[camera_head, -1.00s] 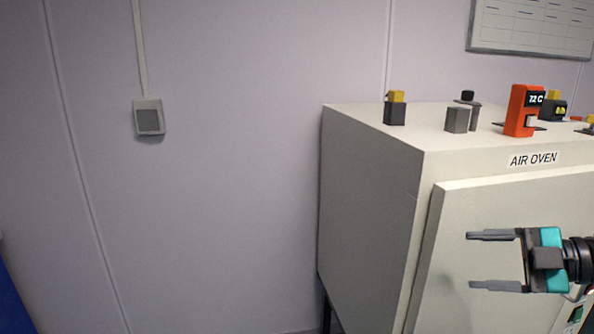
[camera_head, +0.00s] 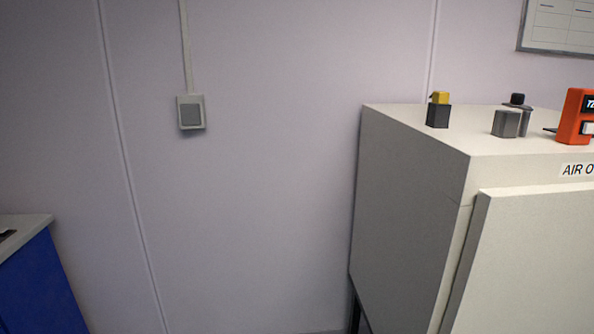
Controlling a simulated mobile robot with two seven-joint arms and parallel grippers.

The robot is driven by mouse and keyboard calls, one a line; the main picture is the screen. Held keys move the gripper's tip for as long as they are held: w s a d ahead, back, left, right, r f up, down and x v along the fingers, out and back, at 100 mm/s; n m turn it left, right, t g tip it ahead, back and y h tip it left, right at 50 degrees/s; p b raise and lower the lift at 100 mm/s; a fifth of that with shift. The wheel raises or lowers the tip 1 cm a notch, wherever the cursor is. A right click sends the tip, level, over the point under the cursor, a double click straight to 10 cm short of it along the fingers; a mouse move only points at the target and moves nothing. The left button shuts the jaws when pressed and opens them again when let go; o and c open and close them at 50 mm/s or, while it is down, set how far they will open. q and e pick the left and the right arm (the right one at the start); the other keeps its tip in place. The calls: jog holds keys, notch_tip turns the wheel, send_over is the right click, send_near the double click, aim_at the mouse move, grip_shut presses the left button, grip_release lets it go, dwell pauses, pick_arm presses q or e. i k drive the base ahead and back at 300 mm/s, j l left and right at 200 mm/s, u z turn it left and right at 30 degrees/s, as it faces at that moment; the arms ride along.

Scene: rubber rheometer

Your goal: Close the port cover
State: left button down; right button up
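No port cover can be made out in the head view. The rubber rheometer is not recognisable in this view either. Neither of my grippers shows in the current head view.
A large cream air oven (camera_head: 410,200) stands at the right with its door front cut by the picture edge. Small yellow-topped (camera_head: 438,110), grey (camera_head: 506,123) and orange (camera_head: 575,117) devices sit on it. A blue cabinet (camera_head: 40,290) is at the lower left. A wall switch (camera_head: 191,113) is between.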

aim_at(517, 100)
jog(key=i+l+z, duration=0.1)
jog(key=l+z, duration=0.3)
jog(key=i+l+z, duration=0.15)
jog(key=l+z, duration=0.3)
